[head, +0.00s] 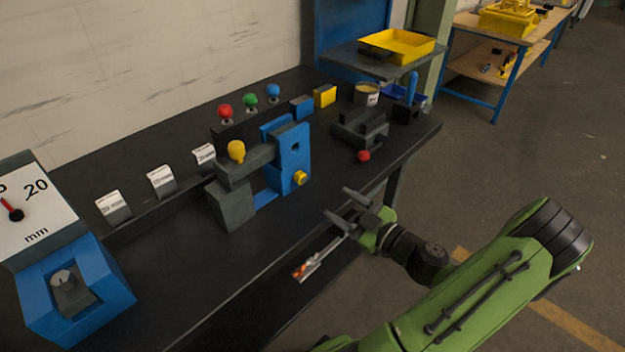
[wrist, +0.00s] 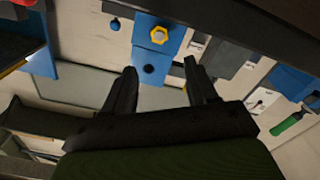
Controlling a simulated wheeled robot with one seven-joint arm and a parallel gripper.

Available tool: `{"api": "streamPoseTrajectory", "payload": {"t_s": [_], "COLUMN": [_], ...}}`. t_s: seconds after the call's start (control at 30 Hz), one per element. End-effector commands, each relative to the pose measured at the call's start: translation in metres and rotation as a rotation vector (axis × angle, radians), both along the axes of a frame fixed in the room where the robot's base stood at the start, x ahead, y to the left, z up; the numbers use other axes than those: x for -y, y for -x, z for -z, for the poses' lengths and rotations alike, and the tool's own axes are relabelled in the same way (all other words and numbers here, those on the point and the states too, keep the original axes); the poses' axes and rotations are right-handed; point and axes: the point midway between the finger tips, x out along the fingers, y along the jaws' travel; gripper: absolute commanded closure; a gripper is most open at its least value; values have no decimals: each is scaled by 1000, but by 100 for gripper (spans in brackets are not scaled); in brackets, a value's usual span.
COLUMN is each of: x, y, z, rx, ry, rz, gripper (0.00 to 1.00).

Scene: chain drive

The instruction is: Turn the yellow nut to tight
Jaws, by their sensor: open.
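The yellow nut (head: 300,178) sits low on the front of a blue upright block (head: 294,150) on the dark workbench. I cannot tell from these frames how tight the nut is.
A grey block with a yellow knob (head: 236,151) stands left of the blue block. A dark fixture with a red ball (head: 364,156) stands to the right. A dial gauge (head: 32,212) is at far left.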

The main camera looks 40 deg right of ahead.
Motion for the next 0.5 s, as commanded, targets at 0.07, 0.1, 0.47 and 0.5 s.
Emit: {"api": "streamPoseTrajectory", "payload": {"t_s": [0.07, 0.1, 0.47, 0.5], "x": [-2, -2, -4, -3], "y": [-22, -32, -109, -113], "z": [0, 1, 0, 0], "rx": [2, 0, -2, -2], "ry": [1, 1, 0, 0], "rz": [-8, -8, -1, 1], "gripper": [43, 43, 43, 43]}}
